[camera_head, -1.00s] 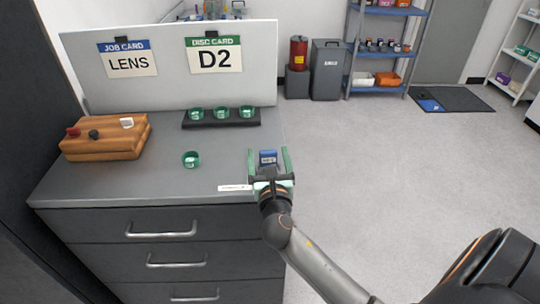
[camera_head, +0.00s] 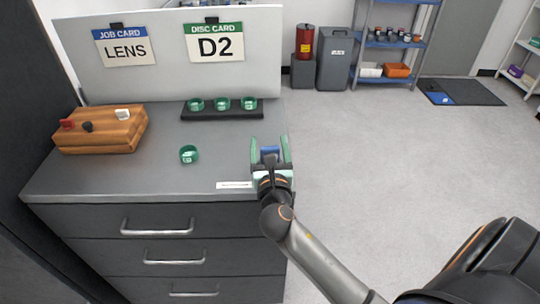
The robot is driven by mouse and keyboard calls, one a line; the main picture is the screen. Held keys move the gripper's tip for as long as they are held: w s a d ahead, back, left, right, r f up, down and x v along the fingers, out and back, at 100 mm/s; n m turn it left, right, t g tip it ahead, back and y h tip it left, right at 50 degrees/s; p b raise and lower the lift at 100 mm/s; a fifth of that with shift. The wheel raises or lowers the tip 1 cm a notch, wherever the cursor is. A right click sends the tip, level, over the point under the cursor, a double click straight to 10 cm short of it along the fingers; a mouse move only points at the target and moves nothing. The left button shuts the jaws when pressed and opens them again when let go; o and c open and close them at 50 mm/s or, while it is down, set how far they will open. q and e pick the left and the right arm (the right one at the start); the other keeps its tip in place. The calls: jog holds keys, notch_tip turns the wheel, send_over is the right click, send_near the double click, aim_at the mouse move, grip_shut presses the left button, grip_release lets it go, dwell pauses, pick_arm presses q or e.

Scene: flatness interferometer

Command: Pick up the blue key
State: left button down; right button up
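The blue key (camera_head: 270,151) is a small blue block at the right edge of the grey countertop. Its lower part is hidden by my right gripper. My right gripper (camera_head: 270,148) reaches it from the front, with one green finger on each side of it. The fingers are spread, and small gaps show between them and the key. My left gripper is not in view.
A wooden block (camera_head: 100,136) with red, black and white pieces stands at the left. A green ring-like cup (camera_head: 189,154) stands mid-counter. A black rack (camera_head: 222,115) holds three similar cups before a white board (camera_head: 170,82). A white label strip (camera_head: 234,185) lies at the front edge.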

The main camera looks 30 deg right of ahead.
grip_shut()
dwell(0.4)
